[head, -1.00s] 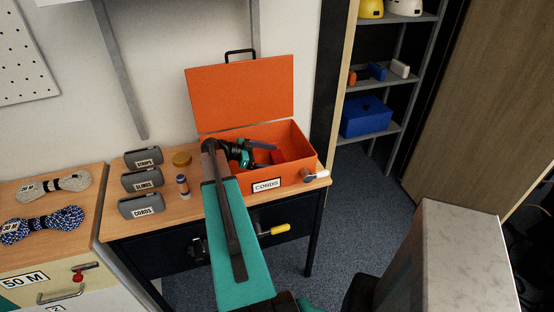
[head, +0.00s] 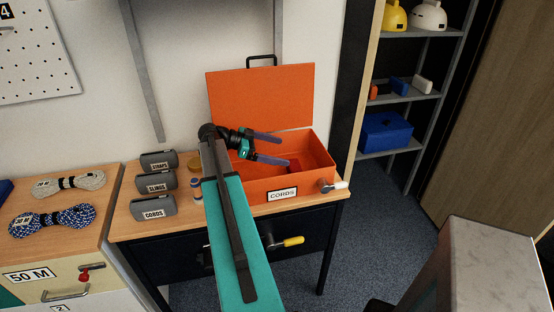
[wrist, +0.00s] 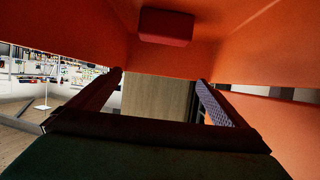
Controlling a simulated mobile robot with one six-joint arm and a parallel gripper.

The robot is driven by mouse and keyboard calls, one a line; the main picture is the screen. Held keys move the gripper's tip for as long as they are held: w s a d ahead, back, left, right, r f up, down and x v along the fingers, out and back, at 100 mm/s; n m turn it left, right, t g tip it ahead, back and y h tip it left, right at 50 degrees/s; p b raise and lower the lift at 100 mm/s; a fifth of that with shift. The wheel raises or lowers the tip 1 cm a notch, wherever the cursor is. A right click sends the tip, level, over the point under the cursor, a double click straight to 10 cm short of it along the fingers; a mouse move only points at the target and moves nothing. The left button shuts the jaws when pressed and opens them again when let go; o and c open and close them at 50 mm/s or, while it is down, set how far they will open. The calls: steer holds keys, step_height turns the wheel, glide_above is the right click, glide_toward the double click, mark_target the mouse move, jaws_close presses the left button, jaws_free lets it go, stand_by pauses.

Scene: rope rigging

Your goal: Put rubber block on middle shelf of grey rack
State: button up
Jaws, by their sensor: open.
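A small dark red block (head: 294,165), which looks like the rubber block, lies inside the open orange box labelled CORDS (head: 262,190). In the wrist view the red block (wrist: 165,27) shows near the top, between orange walls. My gripper (head: 283,149) is over the box opening with its two fingers spread and pointing right. Nothing is between the fingers in the wrist view (wrist: 160,80). The block is apart from the fingertips. The grey rack (head: 432,98) stands at the right; its middle shelf (head: 410,97) holds small orange, blue and white blocks.
Grey cases (head: 153,207) labelled CORDS, SLINGS and STRAPS stand left of the box on the wooden top. Rope coils (head: 52,221) lie further left. The raised orange lid (head: 260,97) stands behind the box. The rack's lower shelf holds a blue box (head: 386,133); helmets (head: 428,15) sit above.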

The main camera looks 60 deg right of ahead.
steer(key=shift+r, duration=0.85)
